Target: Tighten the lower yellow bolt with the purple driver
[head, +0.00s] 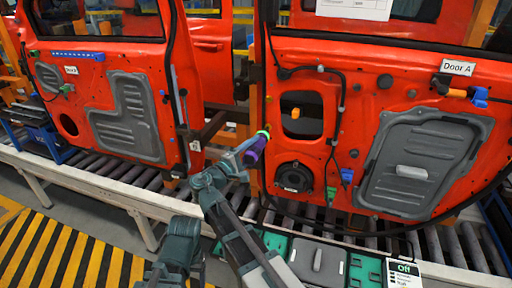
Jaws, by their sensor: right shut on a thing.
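The purple driver (254,151) is in my right gripper (243,153), which is shut on it. The driver is tilted up to the right, with a green part at its upper end, in front of the left edge of the red door marked Door A (370,120). I cannot make out the lower yellow bolt; the driver and gripper cover part of that door edge. I cannot tell whether the driver touches the door. Only a link of my left arm shows at the bottom; its gripper is not seen.
Another red door (105,100) hangs to the left, with a gap between the doors. A roller conveyor (105,175) runs beneath. Green trays (365,271) and an Off sign (404,268) stand at the bottom. Yellow-black floor stripes (60,250) lie at lower left.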

